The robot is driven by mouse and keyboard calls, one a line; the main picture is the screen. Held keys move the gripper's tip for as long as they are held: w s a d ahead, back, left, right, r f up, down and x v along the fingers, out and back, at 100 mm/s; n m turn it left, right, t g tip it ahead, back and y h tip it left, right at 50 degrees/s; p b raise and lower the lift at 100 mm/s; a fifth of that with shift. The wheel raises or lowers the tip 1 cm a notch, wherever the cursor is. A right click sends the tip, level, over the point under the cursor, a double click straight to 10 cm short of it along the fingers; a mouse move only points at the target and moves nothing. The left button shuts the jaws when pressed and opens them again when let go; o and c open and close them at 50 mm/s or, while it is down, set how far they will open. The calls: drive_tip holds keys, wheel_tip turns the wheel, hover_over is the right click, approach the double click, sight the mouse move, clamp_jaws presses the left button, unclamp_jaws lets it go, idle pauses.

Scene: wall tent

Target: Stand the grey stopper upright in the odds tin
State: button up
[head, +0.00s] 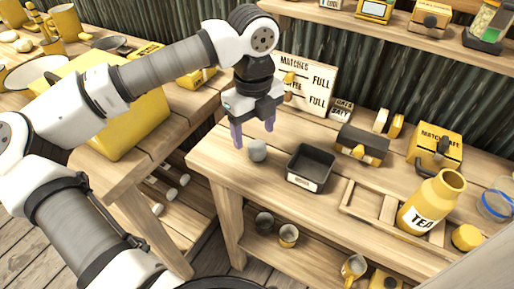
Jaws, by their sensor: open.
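The grey stopper (257,151) is on the wooden bench near its left end. It is a small grey rounded piece, and I cannot tell which way up it is. A dark, open, square tin (311,181), which I take to be the odds tin, stands just right of the stopper. Its front label is too small to read, and its visible inside looks empty. My gripper (254,139) points down with its purple fingers apart and nothing between them. It appears just above or behind the stopper; the exact gap is unclear.
A dark box with a yellow item (362,143) stands behind and right of the tin. A wooden divided tray (368,205) and a yellow tea canister (435,200) are farther right. A matches and coffee board (308,85) stands behind. Bare bench lies left of the stopper.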

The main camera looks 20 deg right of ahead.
sight(257, 145)
drive_tip(key=shift+s+d+f+p, duration=0.15)
drive_tip(key=shift+f+p, duration=0.25)
drive_tip(key=shift+f, duration=0.9)
drive_tip(key=shift+s+d+f+p, duration=0.1)
drive_tip(key=shift+s+f+p, duration=0.25)
drive_tip(key=shift+f, duration=0.9)
drive_tip(key=shift+w, duration=0.15)
drive_tip(key=c, duration=1.1)
drive_tip(key=shift+r, duration=0.15)
